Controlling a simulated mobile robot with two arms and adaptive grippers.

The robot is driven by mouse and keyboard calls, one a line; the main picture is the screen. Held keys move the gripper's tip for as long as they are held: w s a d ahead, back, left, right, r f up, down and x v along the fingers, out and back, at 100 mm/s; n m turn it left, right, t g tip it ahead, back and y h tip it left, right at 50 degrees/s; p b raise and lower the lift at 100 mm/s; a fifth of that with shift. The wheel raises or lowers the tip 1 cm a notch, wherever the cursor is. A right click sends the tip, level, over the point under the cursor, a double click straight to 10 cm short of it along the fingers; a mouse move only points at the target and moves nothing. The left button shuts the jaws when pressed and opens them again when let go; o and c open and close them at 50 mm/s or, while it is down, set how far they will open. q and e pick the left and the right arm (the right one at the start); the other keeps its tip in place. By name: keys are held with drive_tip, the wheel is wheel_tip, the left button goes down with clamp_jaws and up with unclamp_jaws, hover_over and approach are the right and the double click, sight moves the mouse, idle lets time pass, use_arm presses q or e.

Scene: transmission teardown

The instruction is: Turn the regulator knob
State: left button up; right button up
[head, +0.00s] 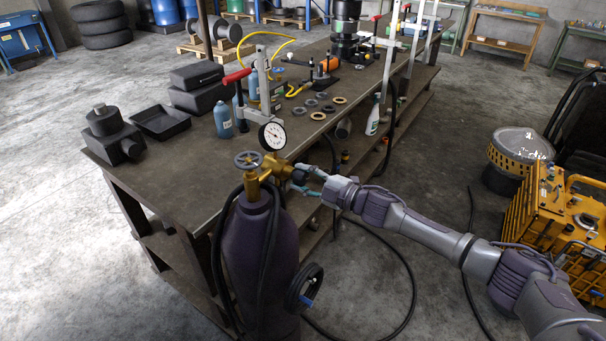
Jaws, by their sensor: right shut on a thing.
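A purple gas cylinder (250,270) stands upright in front of the workbench. A brass regulator (272,165) sits on its top, with a round white-faced gauge (272,136) above it and a grey valve handwheel (249,159) to the left. The dark regulator knob (298,177) sticks out on the right side of the brass body. My right gripper (304,180) reaches in from the right and is shut on the knob, with its fingers partly covering it. My left gripper is not in view.
The workbench (190,165) stands right behind the cylinder, holding a black tray (160,122), a blue bottle (223,119) and several rings. Black hoses (405,275) hang on the cylinder and lie on the floor. A yellow machine (560,225) stands at the right.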

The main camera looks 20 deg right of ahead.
drive_tip(key=shift+m+p, duration=0.3)
drive_tip(key=shift+m, duration=0.6)
drive_tip(key=o, duration=1.1)
drive_tip(key=shift+d, duration=0.1)
drive_tip(key=shift+o, duration=0.2)
drive_tip(key=v, duration=1.2)
drive_tip(key=shift+f, duration=0.15)
